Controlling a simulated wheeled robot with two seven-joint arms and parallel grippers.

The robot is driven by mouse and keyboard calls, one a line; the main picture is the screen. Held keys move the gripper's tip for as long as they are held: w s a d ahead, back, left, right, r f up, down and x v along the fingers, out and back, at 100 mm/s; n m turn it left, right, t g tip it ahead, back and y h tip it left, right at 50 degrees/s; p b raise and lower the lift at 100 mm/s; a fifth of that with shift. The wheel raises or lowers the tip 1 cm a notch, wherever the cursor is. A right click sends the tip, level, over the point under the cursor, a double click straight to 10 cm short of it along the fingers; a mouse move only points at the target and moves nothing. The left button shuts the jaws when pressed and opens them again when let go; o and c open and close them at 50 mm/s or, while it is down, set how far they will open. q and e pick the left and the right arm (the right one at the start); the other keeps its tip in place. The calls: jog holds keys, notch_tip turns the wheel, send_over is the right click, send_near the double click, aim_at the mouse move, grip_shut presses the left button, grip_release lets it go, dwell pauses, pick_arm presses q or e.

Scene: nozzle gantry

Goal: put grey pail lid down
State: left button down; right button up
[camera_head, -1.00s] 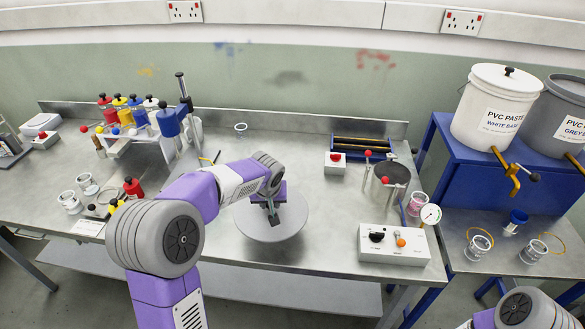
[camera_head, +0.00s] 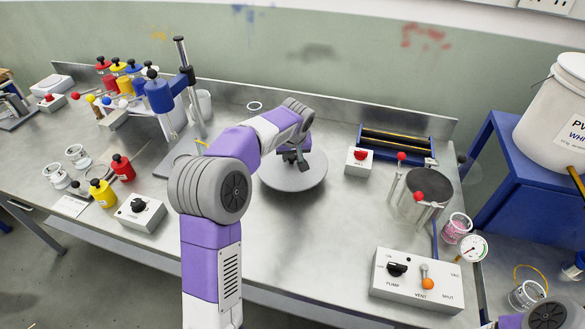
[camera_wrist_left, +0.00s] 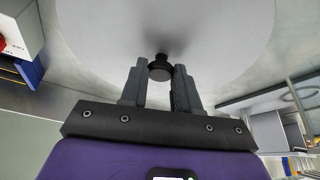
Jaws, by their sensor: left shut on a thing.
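The grey pail lid (camera_head: 285,181) is a round, flat grey disc over the middle of the steel bench, lying roughly level. My left gripper (camera_head: 299,164) is above it, shut on its black knob. In the left wrist view the knob (camera_wrist_left: 160,68) sits between the tips of my left gripper (camera_wrist_left: 160,82), and the lid's pale face (camera_wrist_left: 240,35) fills the upper middle. I cannot tell whether the lid touches the bench. Part of my right arm shows at the lower right; its gripper is out of view.
A red-button box (camera_head: 359,161) and blue-framed rollers (camera_head: 395,148) stand right of the lid. A metal pot (camera_head: 417,205) and a control box (camera_head: 416,284) are further right. A stand with colored bottles (camera_head: 160,97) is at left. Bench in front of the lid (camera_head: 290,235) is clear.

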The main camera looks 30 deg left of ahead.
aim_at(292, 164)
pick_arm(q)
jog(key=shift+f+b, duration=0.75)
jog(key=shift+f, duration=1.4)
jog(key=shift+f, duration=0.2)
jog(key=c, duration=0.8)
grip_release()
jog(key=shift+r, duration=0.1)
jog(key=shift+r, duration=0.35)
jog(key=p+v, duration=0.3)
jog(key=v, duration=0.8)
jog(key=shift+s+d+r, duration=0.15)
jog(key=shift+d+r, duration=0.05)
